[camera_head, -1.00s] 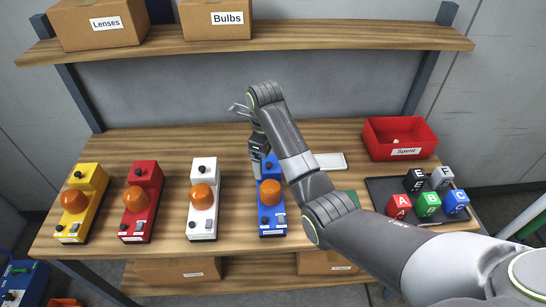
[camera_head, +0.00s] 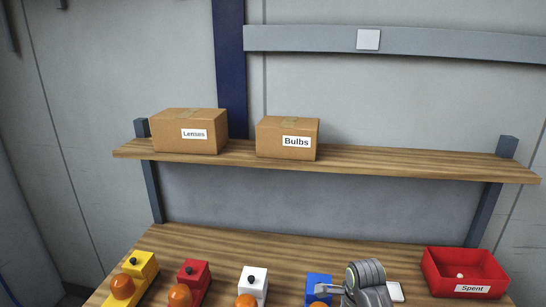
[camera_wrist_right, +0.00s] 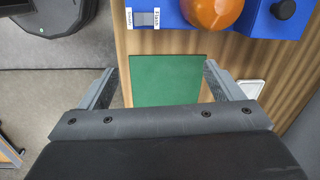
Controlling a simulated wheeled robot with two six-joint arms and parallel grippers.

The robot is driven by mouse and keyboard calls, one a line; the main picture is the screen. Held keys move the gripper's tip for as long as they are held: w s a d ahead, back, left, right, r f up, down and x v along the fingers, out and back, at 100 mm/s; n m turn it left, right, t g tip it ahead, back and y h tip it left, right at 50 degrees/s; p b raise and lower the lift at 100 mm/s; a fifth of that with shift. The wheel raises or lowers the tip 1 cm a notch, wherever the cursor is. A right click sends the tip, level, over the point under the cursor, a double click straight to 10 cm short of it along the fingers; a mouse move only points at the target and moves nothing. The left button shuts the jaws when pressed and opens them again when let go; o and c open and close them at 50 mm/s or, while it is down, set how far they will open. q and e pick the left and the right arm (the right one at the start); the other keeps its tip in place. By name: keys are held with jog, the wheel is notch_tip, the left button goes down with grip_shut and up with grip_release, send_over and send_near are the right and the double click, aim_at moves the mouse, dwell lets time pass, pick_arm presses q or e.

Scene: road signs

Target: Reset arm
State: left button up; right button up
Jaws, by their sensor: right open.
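My right gripper (camera_wrist_right: 163,82) is open and empty in the right wrist view, its two fingers spread wide over a green pad (camera_wrist_right: 165,78). The blue unit (camera_wrist_right: 180,12) with an orange dome (camera_wrist_right: 212,10) and a black knob lies just beyond the fingers, apart from them. In the head view my right arm's wrist shows at the bottom edge, beside the blue unit (camera_head: 319,281); its fingers cannot be made out clearly there. My left gripper is not in view.
Yellow (camera_head: 142,261), red (camera_head: 196,270) and white (camera_head: 254,278) units stand left of the blue one, cut off below. A red Spent bin (camera_head: 440,276) stands right. Lenses (camera_head: 188,131) and Bulbs (camera_head: 288,138) boxes sit on the shelf (camera_head: 380,160).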

jog(key=s+d+f+n, duration=0.5)
jog(key=s, duration=0.5)
jog(key=s+d+r+n+t+h, duration=0.1)
jog(key=s+d+r+n, duration=0.15)
jog(key=s+n, duration=0.6)
jog(key=s+d+r+n+t+h, duration=0.1)
jog(key=s+d+n, duration=0.3)
jog(key=s, duration=1)
notch_tip(320, 180, down, 33)
jog(key=d+b, duration=0.1)
jog(key=b, duration=0.7)
jog(key=s+f+g+b, duration=0.1)
jog(key=s+f+b, duration=0.2)
jog(key=s+f, duration=0.4)
jog(key=s+a+f+g+b, duration=0.1)
jog(key=s+f+b, duration=0.2)
jog(key=s+f, duration=0.5)
notch_tip(320, 180, down, 7)
jog(key=shift+r+y, duration=0.1)
jog(key=shift+y, duration=0.3)
